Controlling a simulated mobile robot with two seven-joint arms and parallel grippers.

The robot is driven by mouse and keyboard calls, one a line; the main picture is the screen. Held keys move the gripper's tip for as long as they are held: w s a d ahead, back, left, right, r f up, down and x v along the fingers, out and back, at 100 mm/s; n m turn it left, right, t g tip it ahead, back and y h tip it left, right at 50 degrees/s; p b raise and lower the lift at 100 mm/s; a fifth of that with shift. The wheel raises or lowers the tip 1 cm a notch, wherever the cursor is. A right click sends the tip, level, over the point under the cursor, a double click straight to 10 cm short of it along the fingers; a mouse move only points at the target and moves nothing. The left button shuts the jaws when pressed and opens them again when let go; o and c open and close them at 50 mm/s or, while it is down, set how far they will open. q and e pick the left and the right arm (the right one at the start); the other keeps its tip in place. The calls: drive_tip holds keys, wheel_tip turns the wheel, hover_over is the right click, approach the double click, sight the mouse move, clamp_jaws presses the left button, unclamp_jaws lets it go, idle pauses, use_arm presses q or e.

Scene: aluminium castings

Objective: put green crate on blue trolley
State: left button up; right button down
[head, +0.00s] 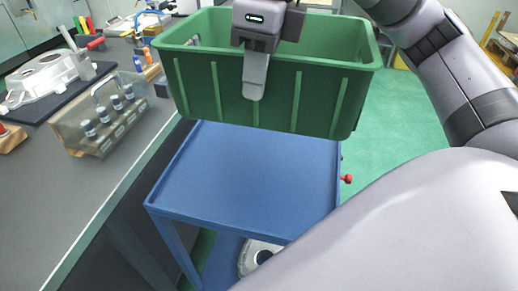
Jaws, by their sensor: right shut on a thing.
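The green crate (205,84) is in the upper middle of the head view, held in the air above the far part of the blue trolley (245,180). The trolley's top shelf is bare where I see it. My right gripper (256,76) is shut on the crate's near wall, with one finger down the outside of it. Some grey thing shows inside the crate at its left end; the rest of its inside is mostly hidden. The left gripper does not show.
A grey workbench (60,195) runs along the left, close beside the trolley. It bears a clear box with metal parts (105,115), an aluminium casting (50,75) and several tools. A round casting (257,254) lies on the trolley's lower shelf. Green floor is clear at right.

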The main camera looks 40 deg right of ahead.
use_arm(q)
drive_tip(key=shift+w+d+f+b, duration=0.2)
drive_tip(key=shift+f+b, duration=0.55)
drive_tip(key=shift+b, duration=0.45)
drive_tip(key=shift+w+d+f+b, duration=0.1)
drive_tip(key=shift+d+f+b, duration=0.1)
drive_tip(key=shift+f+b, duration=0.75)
use_arm(e)
drive_tip(key=shift+f, duration=9.8)
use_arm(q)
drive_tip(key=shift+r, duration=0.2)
use_arm(e)
drive_tip(key=shift+f+b, duration=0.2)
drive_tip(key=shift+b, duration=0.2)
drive_tip(key=c, duration=1.1)
unclamp_jaws()
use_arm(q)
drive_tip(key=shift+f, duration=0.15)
